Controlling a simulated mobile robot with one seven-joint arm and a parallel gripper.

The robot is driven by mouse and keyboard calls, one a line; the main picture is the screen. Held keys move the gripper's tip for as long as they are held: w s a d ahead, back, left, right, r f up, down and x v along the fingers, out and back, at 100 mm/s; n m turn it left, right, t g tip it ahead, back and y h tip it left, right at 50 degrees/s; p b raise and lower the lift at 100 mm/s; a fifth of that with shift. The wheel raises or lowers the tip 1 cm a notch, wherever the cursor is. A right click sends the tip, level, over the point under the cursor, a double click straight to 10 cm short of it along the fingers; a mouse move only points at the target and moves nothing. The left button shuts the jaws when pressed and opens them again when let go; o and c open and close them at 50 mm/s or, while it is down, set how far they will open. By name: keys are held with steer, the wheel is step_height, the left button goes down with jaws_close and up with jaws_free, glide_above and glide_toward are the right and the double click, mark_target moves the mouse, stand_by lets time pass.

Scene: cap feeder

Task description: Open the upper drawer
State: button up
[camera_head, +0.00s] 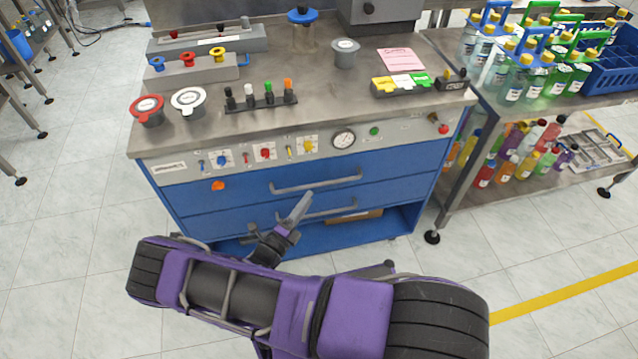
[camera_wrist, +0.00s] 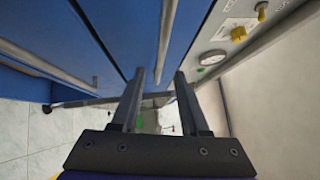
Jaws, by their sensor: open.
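The blue upper drawer (camera_head: 245,183) is in the cabinet front below the control panel and looks shut. Its grey bar handle (camera_head: 318,184) runs across the drawer front. In the wrist view the upper handle (camera_wrist: 168,38) extends from the top towards the gap between my fingertips. My gripper (camera_head: 306,197) is in front of the drawers, near the upper handle. In the wrist view my gripper (camera_wrist: 160,75) is open, with one finger either side of the handle's line. I cannot tell whether either finger touches it.
The lower drawer's handle (camera_head: 330,211) is just below; in the wrist view it is the left bar (camera_wrist: 45,65). The control panel (camera_head: 290,150) with knobs and a gauge is above. A bottle table (camera_head: 545,108) stands at right. Floor in front is clear.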

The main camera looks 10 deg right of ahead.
mark_target(319, 184)
steer(key=x, duration=0.7)
jaws_close()
steer(key=shift+r, duration=0.1)
stand_by(1.2)
